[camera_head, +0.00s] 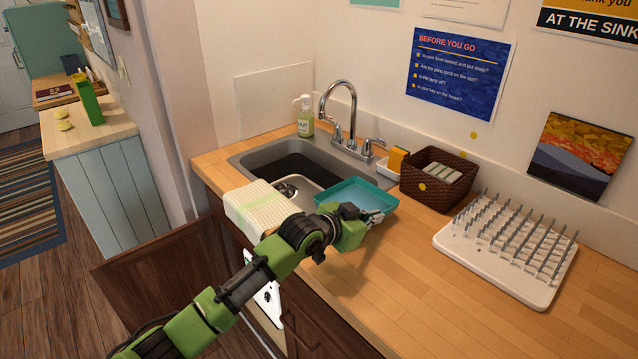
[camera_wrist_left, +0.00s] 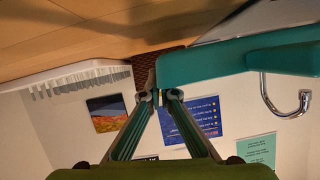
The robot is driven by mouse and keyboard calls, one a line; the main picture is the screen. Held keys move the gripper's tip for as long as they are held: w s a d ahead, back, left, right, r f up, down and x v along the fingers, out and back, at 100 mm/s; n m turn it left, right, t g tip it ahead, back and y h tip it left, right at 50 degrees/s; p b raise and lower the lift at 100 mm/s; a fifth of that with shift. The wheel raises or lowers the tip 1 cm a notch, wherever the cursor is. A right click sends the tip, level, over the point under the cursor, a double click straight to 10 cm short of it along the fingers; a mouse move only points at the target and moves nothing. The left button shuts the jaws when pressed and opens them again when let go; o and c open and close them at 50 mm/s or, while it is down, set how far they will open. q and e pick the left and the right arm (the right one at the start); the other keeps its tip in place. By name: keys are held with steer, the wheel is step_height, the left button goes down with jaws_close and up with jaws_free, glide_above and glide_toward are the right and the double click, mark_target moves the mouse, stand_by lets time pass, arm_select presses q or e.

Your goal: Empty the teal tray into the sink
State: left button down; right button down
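The teal tray (camera_head: 352,193) is at the right end of the sink, partly over the basin edge and the counter. It also shows large in the left wrist view (camera_wrist_left: 225,61). I see no contents in the visible part of its inside; the near part is hidden by my gripper. My left gripper (camera_head: 376,216) is at the tray's near right corner, its fingers (camera_wrist_left: 163,96) closed on the tray's edge. I cannot tell whether the tray rests or is held just above the counter. The grey sink (camera_head: 250,158) has a dark, open basin on its left. My right gripper is out of view.
A faucet (camera_head: 352,115) and soap bottle (camera_head: 305,121) stand behind the sink. A checked cloth (camera_head: 258,208) hangs at its front. A brown basket (camera_head: 432,192) and a white drying rack (camera_head: 474,257) stand to the right. The front right counter is clear.

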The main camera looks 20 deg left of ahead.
arm_select(q)
steer(key=shift+w+a+r, duration=0.15)
steer(key=shift+r, duration=0.1)
step_height(320, 180, up, 4)
steer(key=p, duration=0.3)
steer(key=shift+r+p, duration=0.1)
steer(key=shift+p, duration=0.25)
steer(key=shift+f, duration=0.2)
